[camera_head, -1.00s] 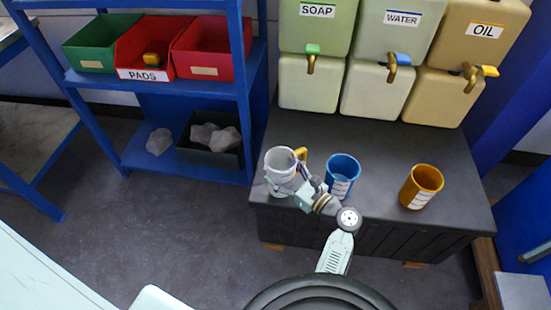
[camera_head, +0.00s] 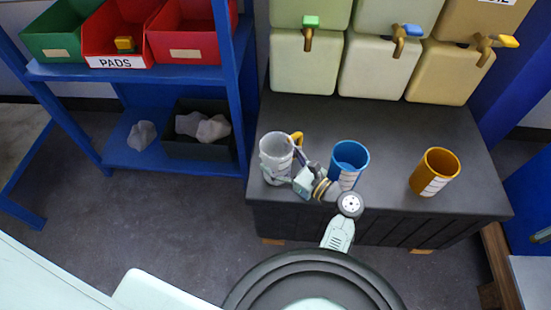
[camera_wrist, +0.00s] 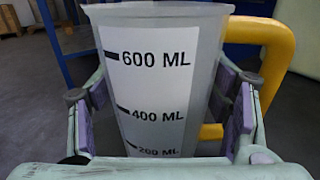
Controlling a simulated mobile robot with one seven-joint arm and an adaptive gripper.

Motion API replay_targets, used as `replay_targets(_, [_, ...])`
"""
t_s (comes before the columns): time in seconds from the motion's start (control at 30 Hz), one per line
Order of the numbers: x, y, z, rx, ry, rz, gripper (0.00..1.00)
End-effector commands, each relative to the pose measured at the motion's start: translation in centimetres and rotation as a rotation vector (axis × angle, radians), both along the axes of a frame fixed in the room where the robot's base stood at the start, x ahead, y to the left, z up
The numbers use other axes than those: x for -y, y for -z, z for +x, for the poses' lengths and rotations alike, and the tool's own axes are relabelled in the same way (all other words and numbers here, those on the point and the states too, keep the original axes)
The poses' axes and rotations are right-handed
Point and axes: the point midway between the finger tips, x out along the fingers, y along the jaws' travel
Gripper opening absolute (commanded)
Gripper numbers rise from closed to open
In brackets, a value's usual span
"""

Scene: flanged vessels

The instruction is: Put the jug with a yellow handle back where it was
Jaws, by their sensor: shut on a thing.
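The jug with a yellow handle (camera_head: 275,150) is a pale, translucent vessel at the left end of the dark bench top. My gripper (camera_head: 277,172) is shut around its body. In the wrist view the jug (camera_wrist: 160,40) fills the middle, upright, with a white scale label marked 600, 400 and 200 ML. The purple pads of my gripper (camera_wrist: 168,112) press on both its sides. The yellow handle (camera_wrist: 272,60) is on the right, outside the fingers. The jug's base is hidden, so I cannot tell whether it touches the bench.
A blue jug (camera_head: 350,158) stands close to the right of my gripper, and an orange jug (camera_head: 435,172) is farther right on the dark bench (camera_head: 395,130). Tanks with taps (camera_head: 375,65) stand behind. A blue shelf (camera_head: 150,165) with bins is left. The bench between the blue and orange jugs is clear.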

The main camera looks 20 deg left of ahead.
Motion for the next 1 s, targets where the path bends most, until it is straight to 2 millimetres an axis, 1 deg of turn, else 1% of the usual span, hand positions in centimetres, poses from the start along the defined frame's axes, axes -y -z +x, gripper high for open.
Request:
replay_targets(0.17, [-0.01, -0.23, 0.02, 0.001, 0.000, 0.001, 0.32])
replay_targets(0.3, [-0.01, 0.16, 0.02, 0.000, 0.000, 0.001, 0.32])
replay_targets(0.33, [-0.01, 0.15, 0.02, 0.001, 0.000, 0.000, 0.72])
replay_targets(0.6, [-0.03, 0.14, 0.02, 0.000, 0.000, 0.000, 0.90])
replay_targets(0.87, [-0.03, 0.13, 0.02, 0.000, 0.000, 0.000, 0.90])
replay_targets(0.97, [-0.04, -0.17, 0.02, 0.001, 0.000, 0.000, 0.90])
replay_targets(1.0, [0.24, -0.16, -0.03, 0.000, 0.001, 0.000, 0.90])
